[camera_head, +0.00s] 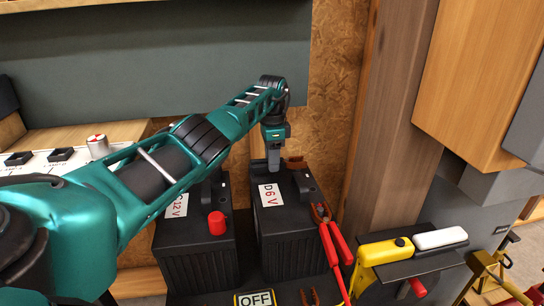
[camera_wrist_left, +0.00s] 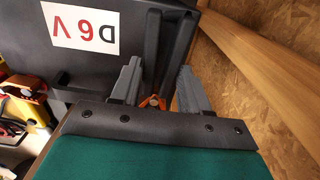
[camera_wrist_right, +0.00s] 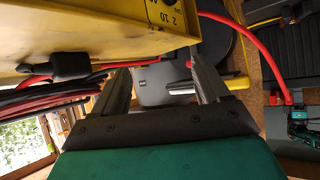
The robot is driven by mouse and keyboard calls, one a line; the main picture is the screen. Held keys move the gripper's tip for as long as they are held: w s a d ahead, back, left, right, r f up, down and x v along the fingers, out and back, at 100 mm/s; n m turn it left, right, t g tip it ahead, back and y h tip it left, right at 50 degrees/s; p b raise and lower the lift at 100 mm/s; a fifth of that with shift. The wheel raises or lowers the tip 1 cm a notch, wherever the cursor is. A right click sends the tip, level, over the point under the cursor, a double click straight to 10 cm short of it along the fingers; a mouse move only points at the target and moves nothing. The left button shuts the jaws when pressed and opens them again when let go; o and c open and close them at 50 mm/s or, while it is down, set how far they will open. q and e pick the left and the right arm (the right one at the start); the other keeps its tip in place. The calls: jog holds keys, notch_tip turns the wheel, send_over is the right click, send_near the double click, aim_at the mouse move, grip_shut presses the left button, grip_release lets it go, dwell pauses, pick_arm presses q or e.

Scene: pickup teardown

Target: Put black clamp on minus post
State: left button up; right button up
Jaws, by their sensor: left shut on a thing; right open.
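The 6 V battery (camera_head: 290,235) is a black box with a white label, standing right of a similar 12 V battery (camera_head: 195,255). My left gripper (camera_head: 273,165) is low over the back of the 6 V battery. In the left wrist view my left gripper (camera_wrist_left: 157,92) is shut on the black clamp (camera_wrist_left: 153,45), whose copper jaws show between the fingers. In the head view the copper jaws (camera_head: 295,162) show just right of the gripper. I see no minus post; whether the jaws touch one is hidden. My right gripper (camera_wrist_right: 163,85) is open and empty, outside the head view.
A clamp with red handles (camera_head: 330,245) lies right of the 6 V battery. A red cap (camera_head: 216,222) is on the 12 V battery. A wooden post (camera_head: 390,130) rises at right. A yellow box (camera_wrist_right: 90,35) and red and black cables (camera_wrist_right: 45,98) are close to my right gripper.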

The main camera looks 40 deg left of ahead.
pick_arm(q)
jog(key=shift+f, duration=0.55)
pick_arm(e)
jog(key=shift+f, duration=0.25)
pick_arm(q)
jog(key=o, duration=1.3)
jog(key=shift+c, duration=0.2)
jog(key=shift+r, duration=0.1)
notch_tip(320, 180, up, 13)
jog(key=p, duration=0.3)
pick_arm(e)
jog(key=shift+s+d+r, duration=0.15)
jog(key=shift+d+r, duration=0.05)
jog(key=shift+r, duration=0.4)
jog(key=shift+s+d+r, duration=0.1)
jog(key=shift+d+r, duration=0.1)
jog(key=shift+r, duration=0.35)
pick_arm(q)
jog(key=shift+f, duration=0.2)
